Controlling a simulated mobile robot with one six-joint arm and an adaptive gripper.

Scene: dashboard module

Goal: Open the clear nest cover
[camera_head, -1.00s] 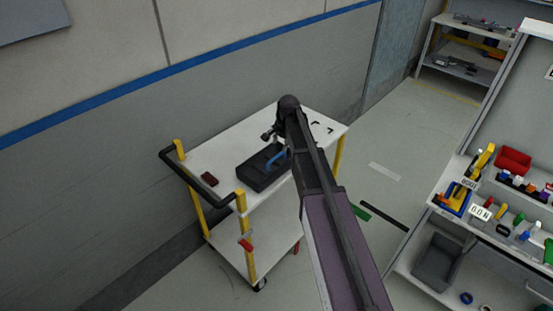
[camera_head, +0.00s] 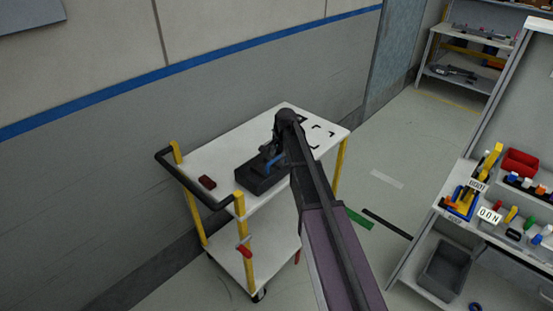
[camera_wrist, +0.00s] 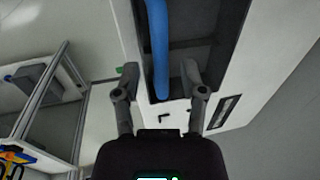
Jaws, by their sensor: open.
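I cannot make out a clear nest cover in either view. A black box (camera_head: 262,182) with a blue handle (camera_head: 275,162) lies on the white cart top. In the wrist view the blue handle (camera_wrist: 158,45) runs down over the dark box (camera_wrist: 195,55) toward the space between my fingers. My gripper (camera_head: 270,150) is low over the box. In the wrist view my gripper (camera_wrist: 160,75) is open, one finger on each side of the handle's line. I cannot tell whether it touches anything. My arm hides part of the cart top in the head view.
The cart (camera_head: 205,165) stands near the grey wall, with a dark red block (camera_head: 207,181) at its left and black corner marks at its right. A workbench (camera_head: 470,215) with coloured parts and a grey bin (camera_head: 445,265) stands at the right.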

